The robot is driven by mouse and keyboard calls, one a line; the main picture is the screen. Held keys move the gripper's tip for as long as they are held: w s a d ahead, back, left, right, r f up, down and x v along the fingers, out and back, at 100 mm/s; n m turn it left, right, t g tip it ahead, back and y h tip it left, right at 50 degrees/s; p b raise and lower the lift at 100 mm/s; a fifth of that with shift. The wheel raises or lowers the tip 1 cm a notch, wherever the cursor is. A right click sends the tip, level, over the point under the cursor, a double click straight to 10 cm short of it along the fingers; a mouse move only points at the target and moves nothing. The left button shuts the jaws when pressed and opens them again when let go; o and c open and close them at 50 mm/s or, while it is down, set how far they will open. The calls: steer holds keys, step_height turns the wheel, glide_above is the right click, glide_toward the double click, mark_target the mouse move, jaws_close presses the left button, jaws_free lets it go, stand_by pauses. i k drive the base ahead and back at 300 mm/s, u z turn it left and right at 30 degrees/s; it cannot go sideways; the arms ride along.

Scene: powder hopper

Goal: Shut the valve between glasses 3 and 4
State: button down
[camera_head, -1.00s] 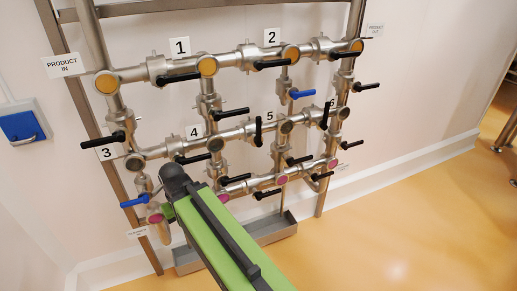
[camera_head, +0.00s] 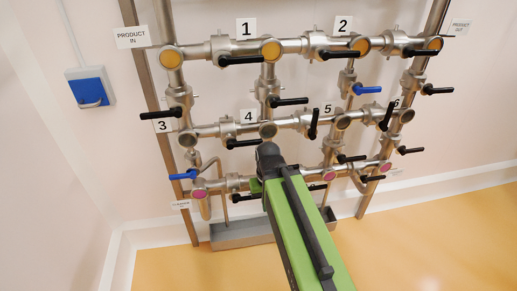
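Glass 3 (camera_head: 187,138), a dark round sight glass, is at the left end of the middle pipe row. Glass 4 (camera_head: 268,130), also dark, is to its right in the same row. The valve between them (camera_head: 226,130) has a black handle (camera_head: 243,143) lying roughly along the pipe, just below it. My green arm rises from the bottom of the picture, and its dark end joint appears just below glass 4, right of that handle. My gripper's fingers are not visible; they may be hidden behind the arm.
Several other valves have black handles; those by label 5 (camera_head: 314,123) and label 6 (camera_head: 385,117) stand nearly upright. Blue handles are at lower left (camera_head: 183,175) and upper right (camera_head: 368,89). A metal trough (camera_head: 236,237) lies below. The orange floor (camera_head: 430,235) in front is clear.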

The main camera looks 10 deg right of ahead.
mark_target(230, 144)
steer(key=k, duration=0.8)
steer(key=u, duration=0.15)
steer(key=i, duration=0.9)
steer(key=z, duration=0.3)
steer(key=k, duration=0.55)
steer(key=u, duration=2.15)
steer(key=k, duration=0.15)
steer(key=z, duration=0.4)
